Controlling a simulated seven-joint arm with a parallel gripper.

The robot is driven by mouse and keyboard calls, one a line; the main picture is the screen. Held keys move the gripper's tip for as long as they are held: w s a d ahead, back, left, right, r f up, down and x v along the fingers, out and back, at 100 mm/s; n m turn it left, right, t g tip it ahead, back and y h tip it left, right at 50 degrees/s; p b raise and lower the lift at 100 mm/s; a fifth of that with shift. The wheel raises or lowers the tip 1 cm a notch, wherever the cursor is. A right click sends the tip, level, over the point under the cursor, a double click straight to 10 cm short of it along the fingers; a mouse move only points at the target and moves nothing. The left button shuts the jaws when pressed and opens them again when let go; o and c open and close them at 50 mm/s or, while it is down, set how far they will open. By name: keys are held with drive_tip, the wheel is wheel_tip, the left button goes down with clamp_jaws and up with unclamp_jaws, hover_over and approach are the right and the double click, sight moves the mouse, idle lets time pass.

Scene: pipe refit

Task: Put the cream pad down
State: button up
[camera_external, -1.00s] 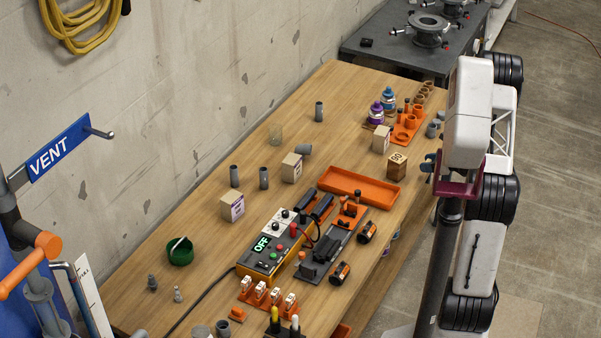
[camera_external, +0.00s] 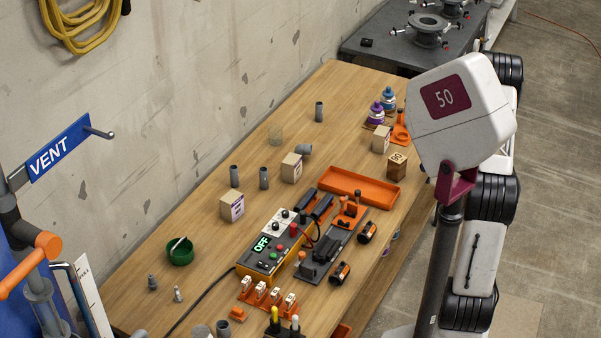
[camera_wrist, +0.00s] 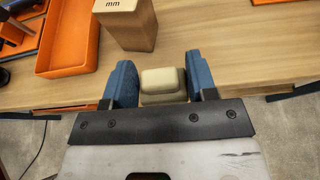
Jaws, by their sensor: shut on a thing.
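The cream pad (camera_wrist: 163,82) is a small rounded block in the wrist view, between the two blue fingers of my gripper (camera_wrist: 160,74). The gripper is shut on it. In the wrist view the pad appears against the front edge of the wooden table (camera_wrist: 215,62); whether it touches the table I cannot tell. In the external view my arm hides the gripper and the pad, near the table's right edge.
A wooden block marked "mm" (camera_wrist: 125,28) stands just beyond the gripper; an orange tray (camera_wrist: 68,40) lies to its left. In the external view a fixture panel (camera_external: 262,252) and grey pipe pieces (camera_external: 235,176) occupy the table. Bare wood lies right of the block in the wrist view.

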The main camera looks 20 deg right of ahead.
wheel_tip(320, 180, up, 11)
drive_tip(key=shift+f, duration=0.2)
drive_tip(key=w+a+n+g+y, duration=0.1)
drive_tip(key=w+a, duration=0.3)
drive_tip(key=a, duration=1)
drive_tip(key=w+a, duration=0.3)
drive_tip(key=a, duration=1)
drive_tip(key=w+a+n+g+y, duration=0.1)
drive_tip(key=w+a, duration=0.3)
drive_tip(key=a, duration=1)
drive_tip(key=shift+n+g+y, duration=0.3)
drive_tip(key=shift+n+g, duration=0.4)
drive_tip(key=shift+n, duration=0.2)
drive_tip(key=s+a, duration=0.2)
drive_tip(key=a, duration=0.8)
drive_tip(key=s+a, duration=0.2)
drive_tip(key=a, duration=0.8)
drive_tip(key=s+a, duration=0.3)
drive_tip(key=a, duration=0.7)
drive_tip(key=shift+s, duration=0.1)
drive_tip(key=s+a+g, duration=0.1)
drive_tip(key=s+a, duration=0.7)
drive_tip(key=a, duration=0.5)
drive_tip(key=shift+n, duration=0.3)
drive_tip(key=f, duration=0.5)
drive_tip(key=shift+a+f, duration=0.15)
drive_tip(key=shift+a, duration=0.2)
